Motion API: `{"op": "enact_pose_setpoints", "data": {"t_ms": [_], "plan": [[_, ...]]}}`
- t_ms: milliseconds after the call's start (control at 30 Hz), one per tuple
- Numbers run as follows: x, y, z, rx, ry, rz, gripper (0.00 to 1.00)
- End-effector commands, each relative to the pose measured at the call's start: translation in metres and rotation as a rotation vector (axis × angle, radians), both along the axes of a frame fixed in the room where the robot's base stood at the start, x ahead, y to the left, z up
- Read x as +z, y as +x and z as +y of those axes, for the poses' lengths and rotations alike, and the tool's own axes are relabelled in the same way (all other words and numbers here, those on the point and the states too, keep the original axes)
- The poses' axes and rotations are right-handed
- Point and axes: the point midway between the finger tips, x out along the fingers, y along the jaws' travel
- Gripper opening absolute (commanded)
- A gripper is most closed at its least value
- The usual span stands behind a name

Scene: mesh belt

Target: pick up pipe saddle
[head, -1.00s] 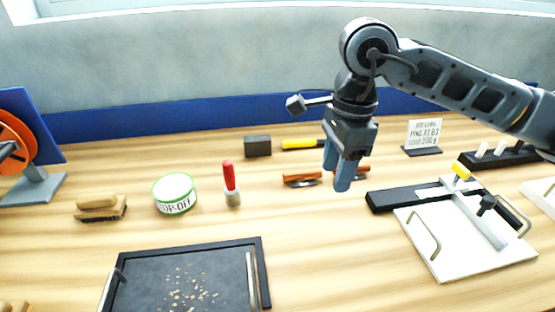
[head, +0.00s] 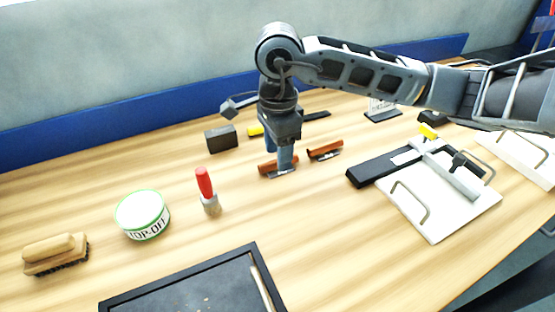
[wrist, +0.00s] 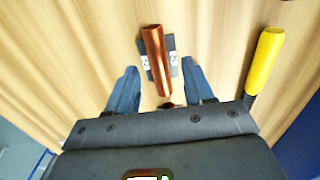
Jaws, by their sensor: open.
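Two copper-coloured pipe saddles on thin grey plates lie on the wooden table. The left one (head: 268,166) is partly hidden behind my gripper (head: 279,160) in the head view; the right one (head: 325,150) lies just to its right. In the wrist view, one saddle (wrist: 155,55) lies lengthwise between and beyond the blue fingertips, with its plate showing on both sides. My gripper (wrist: 160,75) is open, a finger on each side of the saddle's line, with gaps and nothing held. Its height above the table is hard to tell.
A yellow handle (wrist: 265,60) lies right of the fingers in the wrist view. A white board with clamp (head: 425,215) is at right.

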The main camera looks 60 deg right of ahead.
Motion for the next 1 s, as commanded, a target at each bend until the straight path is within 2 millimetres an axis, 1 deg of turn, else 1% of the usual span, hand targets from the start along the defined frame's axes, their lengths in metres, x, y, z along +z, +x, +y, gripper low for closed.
{"op": "enact_pose_setpoints", "data": {"t_ms": [33,100,200,1000], "plan": [[-0.006,0.0,0.001,-0.002,0.003,0.001,0.52],[-0.013,0.0,0.001,-0.001,0.003,0.001,0.52],[-0.017,0.0,0.0,0.0,0.001,-0.001,0.52],[-0.02,0.0,0.0,0.0,-0.001,-0.001,0.52]]}}
